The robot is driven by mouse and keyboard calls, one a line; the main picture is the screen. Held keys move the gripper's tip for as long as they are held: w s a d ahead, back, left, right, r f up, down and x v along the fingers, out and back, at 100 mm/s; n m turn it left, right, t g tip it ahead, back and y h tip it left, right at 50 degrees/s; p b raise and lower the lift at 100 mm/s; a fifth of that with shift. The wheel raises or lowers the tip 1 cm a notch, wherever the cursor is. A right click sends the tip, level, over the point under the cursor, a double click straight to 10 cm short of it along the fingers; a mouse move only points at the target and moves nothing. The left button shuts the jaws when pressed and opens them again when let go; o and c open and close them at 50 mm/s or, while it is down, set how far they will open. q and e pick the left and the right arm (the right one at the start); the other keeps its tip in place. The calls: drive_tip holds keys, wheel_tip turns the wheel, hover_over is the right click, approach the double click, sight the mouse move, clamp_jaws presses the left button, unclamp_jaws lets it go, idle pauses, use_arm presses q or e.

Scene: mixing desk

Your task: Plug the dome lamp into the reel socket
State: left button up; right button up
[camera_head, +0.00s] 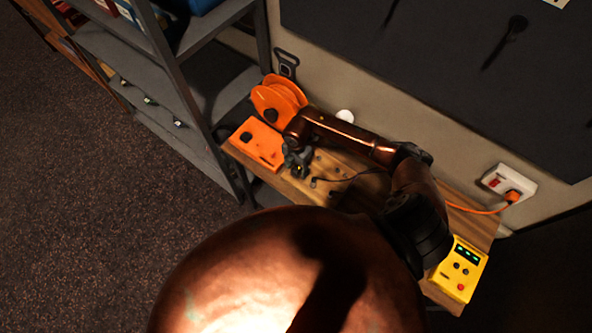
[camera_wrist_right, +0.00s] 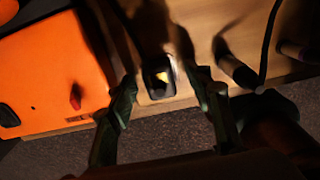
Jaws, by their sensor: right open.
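The orange cable reel (camera_head: 283,96) stands at the back left of the wooden desk; I cannot make out its socket opening. A white rounded thing (camera_head: 345,116), perhaps the dome lamp, shows behind my right arm. My right gripper (camera_head: 298,164) is low over the desk, just right of a flat orange box (camera_head: 257,143). In the right wrist view its fingers (camera_wrist_right: 168,108) are open, with a small dark block with a yellow mark (camera_wrist_right: 158,77) between them. I cannot tell whether they touch it. My left gripper is not in view.
A thin dark cable and several small dark pieces (camera_head: 313,182) lie right of the gripper. A wall outlet (camera_head: 508,181) holds an orange plug and cord. A yellow box (camera_head: 460,268) sits at the desk's right end. Grey shelving (camera_head: 188,100) stands left.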

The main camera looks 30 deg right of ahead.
sight(296, 169)
idle(0.7)
clamp_jaws()
idle(0.4)
drive_tip(key=shift+r, duration=0.1)
drive_tip(key=shift+r+p, duration=2.3)
drive_tip(key=shift+r, duration=0.65)
